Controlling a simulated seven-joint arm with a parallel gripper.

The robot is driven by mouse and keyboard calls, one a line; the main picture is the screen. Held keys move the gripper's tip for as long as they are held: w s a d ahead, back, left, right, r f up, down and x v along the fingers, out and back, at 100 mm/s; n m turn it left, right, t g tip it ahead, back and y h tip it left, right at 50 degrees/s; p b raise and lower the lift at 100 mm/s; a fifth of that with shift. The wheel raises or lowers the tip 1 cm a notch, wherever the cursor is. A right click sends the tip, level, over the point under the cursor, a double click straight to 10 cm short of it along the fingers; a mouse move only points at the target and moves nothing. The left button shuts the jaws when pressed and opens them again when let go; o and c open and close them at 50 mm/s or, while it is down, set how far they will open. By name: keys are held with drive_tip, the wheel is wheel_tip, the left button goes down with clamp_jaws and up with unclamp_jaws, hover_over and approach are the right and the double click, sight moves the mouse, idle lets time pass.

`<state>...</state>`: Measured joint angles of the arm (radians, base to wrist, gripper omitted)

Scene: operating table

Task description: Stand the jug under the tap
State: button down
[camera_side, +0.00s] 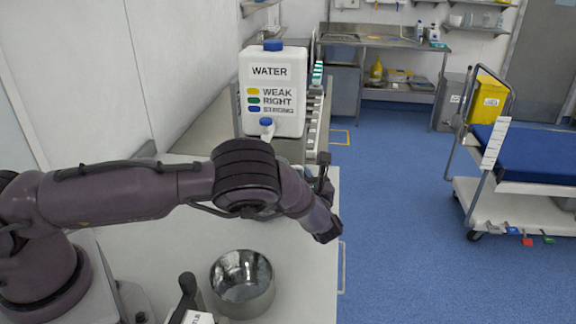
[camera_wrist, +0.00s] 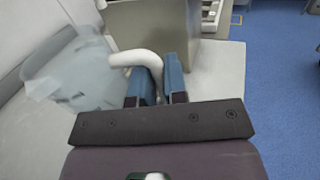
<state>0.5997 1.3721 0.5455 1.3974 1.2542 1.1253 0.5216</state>
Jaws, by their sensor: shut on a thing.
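The clear jug (camera_wrist: 72,78) is at the left of the wrist view, with its white curved handle (camera_wrist: 128,58) reaching to the right. My gripper (camera_wrist: 157,76) is shut on this handle, one blue finger on each side. In the side view my arm hides most of the jug. The white water tank (camera_side: 272,88) stands beyond my arm. Its white tap with a blue top (camera_side: 266,125) is at the front lower edge, just above my wrist in the picture. I cannot tell whether the jug touches the surface beneath it.
A shiny metal pot (camera_side: 242,283) stands on the near worktop (camera_side: 310,285). A dark-handled item (camera_side: 188,290) is to its left. In the wrist view a metal block (camera_wrist: 155,25) rises beyond the handle. A trolley with a blue mattress (camera_side: 535,150) stands apart at right.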

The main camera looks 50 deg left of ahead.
approach(287, 155)
drive_tip(key=a+r, duration=0.2)
drive_tip(key=w+a, duration=0.1)
drive_tip(key=a, duration=0.1)
drive_tip(key=w+a+f, duration=0.1)
drive_tip(key=shift+w+a+f, duration=0.15)
drive_tip(key=shift+a, duration=0.25)
drive_tip(key=shift+f, duration=0.3)
drive_tip(key=shift+f, duration=0.1)
drive_tip(key=c, duration=1.2)
unclamp_jaws()
drive_tip(key=shift+o, duration=0.2)
drive_tip(key=shift+d, duration=0.35)
drive_tip(key=v, duration=1.1)
drive_tip(key=shift+s+d, duration=0.25)
